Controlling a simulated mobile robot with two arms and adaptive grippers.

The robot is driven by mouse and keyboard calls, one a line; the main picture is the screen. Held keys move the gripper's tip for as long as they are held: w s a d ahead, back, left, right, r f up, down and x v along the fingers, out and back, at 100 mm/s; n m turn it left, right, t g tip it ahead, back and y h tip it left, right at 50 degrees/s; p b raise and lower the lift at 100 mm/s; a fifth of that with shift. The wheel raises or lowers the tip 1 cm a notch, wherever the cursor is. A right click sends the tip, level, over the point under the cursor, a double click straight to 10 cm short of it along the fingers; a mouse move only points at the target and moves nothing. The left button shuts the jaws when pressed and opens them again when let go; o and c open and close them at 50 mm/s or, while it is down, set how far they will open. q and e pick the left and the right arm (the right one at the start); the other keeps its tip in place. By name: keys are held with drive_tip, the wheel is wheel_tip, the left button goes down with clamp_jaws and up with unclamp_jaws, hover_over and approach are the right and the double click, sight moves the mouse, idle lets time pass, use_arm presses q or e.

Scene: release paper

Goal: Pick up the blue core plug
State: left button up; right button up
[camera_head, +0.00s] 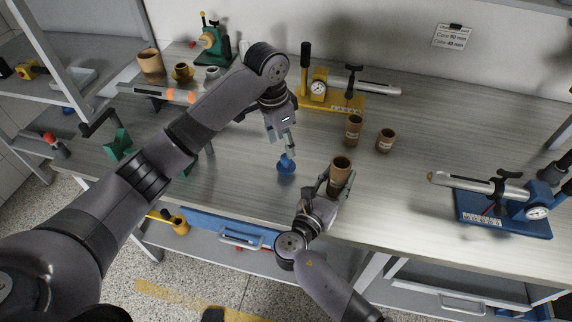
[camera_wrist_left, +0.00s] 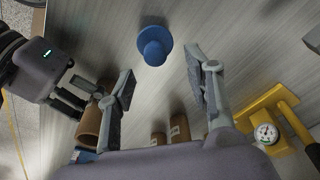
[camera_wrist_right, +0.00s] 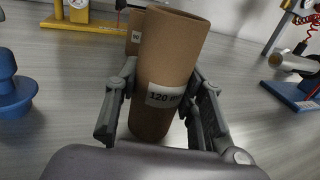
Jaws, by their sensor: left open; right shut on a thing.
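The blue core plug (camera_head: 285,164) stands on the table with its knob up. In the left wrist view the plug (camera_wrist_left: 154,46) lies beyond the fingertips, centred between them. My left gripper (camera_head: 288,148) is open and empty, pointing down just above the plug. My right gripper (camera_head: 338,186) is shut on a brown cardboard core (camera_head: 341,168). In the right wrist view this core (camera_wrist_right: 166,70) stands upright between the fingers and carries a "120" label. The plug (camera_wrist_right: 10,88) also shows at the left of that view, apart from the core.
Two more brown cores (camera_head: 353,130) (camera_head: 385,140) stand behind the held one. A yellow fixture with a gauge (camera_head: 325,98) stands at the back. A blue fixture (camera_head: 500,212) is at the right. The table between the held core and the blue fixture is clear.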

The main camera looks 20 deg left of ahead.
sight(286, 158)
use_arm(q)
drive_tip(key=shift+d+f, duration=0.2)
drive_tip(key=shift+f, duration=1.4)
drive_tip(key=shift+d+f, duration=0.2)
drive_tip(key=shift+f, duration=1.35)
drive_tip(key=shift+c, duration=0.3)
clamp_jaws()
